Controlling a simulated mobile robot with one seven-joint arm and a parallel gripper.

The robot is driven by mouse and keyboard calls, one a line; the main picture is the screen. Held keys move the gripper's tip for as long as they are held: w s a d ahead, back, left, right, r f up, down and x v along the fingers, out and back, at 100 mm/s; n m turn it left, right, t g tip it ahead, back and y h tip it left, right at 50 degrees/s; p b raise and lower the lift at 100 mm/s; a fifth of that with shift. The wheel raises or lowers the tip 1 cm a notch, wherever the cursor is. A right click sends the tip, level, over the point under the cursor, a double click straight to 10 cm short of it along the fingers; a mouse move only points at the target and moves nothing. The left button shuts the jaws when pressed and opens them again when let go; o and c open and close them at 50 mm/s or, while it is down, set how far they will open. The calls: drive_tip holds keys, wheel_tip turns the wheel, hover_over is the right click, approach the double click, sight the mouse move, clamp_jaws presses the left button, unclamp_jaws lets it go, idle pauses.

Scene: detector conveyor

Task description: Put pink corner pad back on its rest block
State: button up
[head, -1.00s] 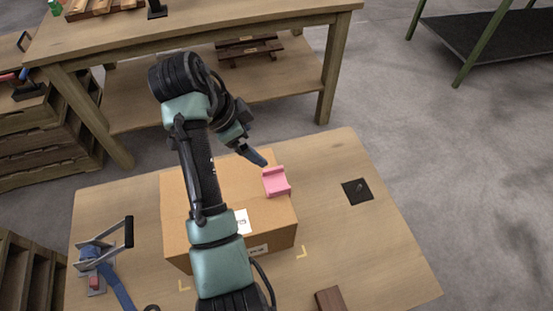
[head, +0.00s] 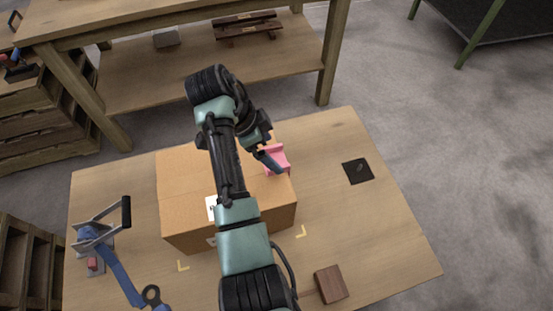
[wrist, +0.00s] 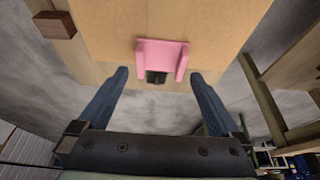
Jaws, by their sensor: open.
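The pink corner pad (head: 279,155) sits on the right edge of the cardboard box (head: 185,205). In the head view my gripper partly covers it. In the wrist view the pad (wrist: 162,54) shows as a pink channel with two raised sides, ahead of and between my open fingers. My gripper (head: 271,162) is open and empty, close to the pad; I cannot tell if it touches. In the wrist view both fingertips (wrist: 160,76) stand apart, with the pad beyond them. A brown wooden block (head: 331,284), possibly the rest block, lies at the table's front right and also shows in the wrist view (wrist: 54,24).
A black square plate (head: 358,171) lies on the table (head: 385,235) right of the box. A blue tape dispenser or clamp-like tool (head: 110,250) lies at the left. A workbench (head: 150,85) stands behind. The table's right side is mostly clear.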

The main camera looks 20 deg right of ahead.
sight(279, 160)
drive_tip(key=x, duration=0.3)
drive_tip(key=shift+f, duration=0.2)
drive_tip(key=shift+c, duration=0.3)
drive_tip(key=shift+r, duration=0.1)
drive_tip(key=c, duration=1.1)
